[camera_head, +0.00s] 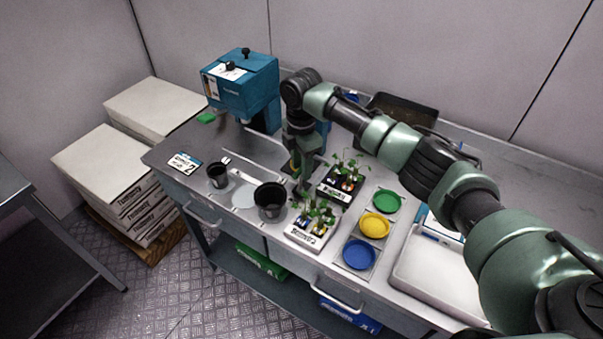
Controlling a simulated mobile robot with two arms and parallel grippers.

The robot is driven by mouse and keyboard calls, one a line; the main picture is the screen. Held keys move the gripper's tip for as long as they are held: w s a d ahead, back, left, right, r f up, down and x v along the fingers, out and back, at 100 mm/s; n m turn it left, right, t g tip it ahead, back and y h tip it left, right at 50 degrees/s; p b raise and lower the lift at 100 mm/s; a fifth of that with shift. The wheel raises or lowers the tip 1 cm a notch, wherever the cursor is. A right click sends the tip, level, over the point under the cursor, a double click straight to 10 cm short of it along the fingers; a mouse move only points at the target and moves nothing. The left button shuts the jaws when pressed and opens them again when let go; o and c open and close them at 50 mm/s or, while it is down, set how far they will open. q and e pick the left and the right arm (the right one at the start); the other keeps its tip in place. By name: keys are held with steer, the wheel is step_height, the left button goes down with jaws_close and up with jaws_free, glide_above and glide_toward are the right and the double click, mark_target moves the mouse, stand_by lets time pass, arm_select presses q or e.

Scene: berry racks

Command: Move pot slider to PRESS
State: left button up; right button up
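My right arm reaches in from the right, and its gripper (300,186) points down over the bench just left of the back seedling tray (334,196). Its fingertips are small and dark, so I cannot tell whether they are open or shut, or touching anything. Pale metal rails (257,172) lie on the bench left of the gripper; I cannot make out which part is the pot slider. A small black pot (218,176) and a larger black pot (270,201) stand near the front edge. A teal machine (246,88) with black knobs stands at the back; no PRESS label is readable. My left gripper is out of view.
A front seedling tray (304,240) and green (387,201), yellow (374,226) and blue (359,254) round dishes stand right of the pots. A white tray (437,272) lies farther right, under my arm. Stacked boxes (112,165) stand left of the bench.

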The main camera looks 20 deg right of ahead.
step_height(320, 180, up, 5)
steer(key=shift+r+b, duration=0.1)
steer(key=shift+b, duration=0.4)
steer(key=shift+s, duration=0.1)
